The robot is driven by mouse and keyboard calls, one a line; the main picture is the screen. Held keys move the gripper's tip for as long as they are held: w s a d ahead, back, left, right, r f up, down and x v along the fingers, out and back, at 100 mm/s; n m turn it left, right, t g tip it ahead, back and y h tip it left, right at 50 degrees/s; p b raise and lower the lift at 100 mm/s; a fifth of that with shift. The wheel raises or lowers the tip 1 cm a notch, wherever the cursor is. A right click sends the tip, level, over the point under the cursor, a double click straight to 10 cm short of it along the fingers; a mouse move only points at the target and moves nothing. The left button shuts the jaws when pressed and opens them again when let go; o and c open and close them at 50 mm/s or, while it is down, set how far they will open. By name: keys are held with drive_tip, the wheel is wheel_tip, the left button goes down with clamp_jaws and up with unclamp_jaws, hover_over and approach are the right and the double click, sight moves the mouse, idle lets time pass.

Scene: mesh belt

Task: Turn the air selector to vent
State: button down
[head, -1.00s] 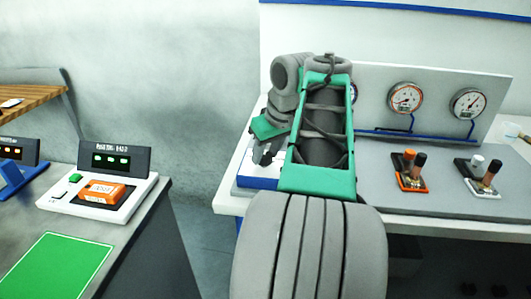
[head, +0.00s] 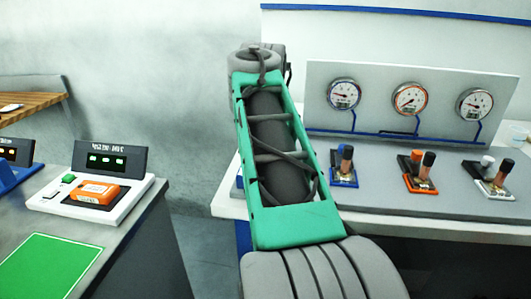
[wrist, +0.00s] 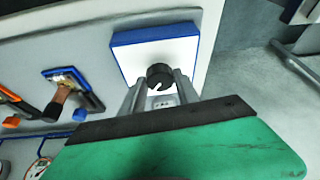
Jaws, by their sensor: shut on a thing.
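The air selector shows in the wrist view as a white panel with blue sides (wrist: 128,48), with a round black knob (wrist: 159,74) near its lower edge. My gripper (wrist: 160,82) has one finger on each side of this knob and is shut on it. A pale notch or mark shows on the knob's near side. A small label with dark marks (wrist: 163,101) shows between the fingers, too small to read. In the head view my own arm hides the knob and the gripper.
A blue lever valve (head: 344,166), an orange one (head: 420,172) and a white one (head: 491,178) stand right of my arm. Gauges (head: 410,98) are on the upright board behind. A side bench at left holds a scale (head: 90,197) with an orange block.

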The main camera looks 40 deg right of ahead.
drive_tip(key=shift+r+m+p, duration=0.1)
drive_tip(key=shift+m+p, duration=0.4)
drive_tip(key=shift+p, duration=0.35)
drive_tip(key=c, duration=0.9)
unclamp_jaws()
drive_tip(key=shift+g, duration=0.3)
drive_tip(key=p+v, duration=0.5)
drive_tip(key=v, duration=0.2)
drive_tip(key=shift+a+r, duration=0.2)
drive_tip(key=shift+r, duration=0.05)
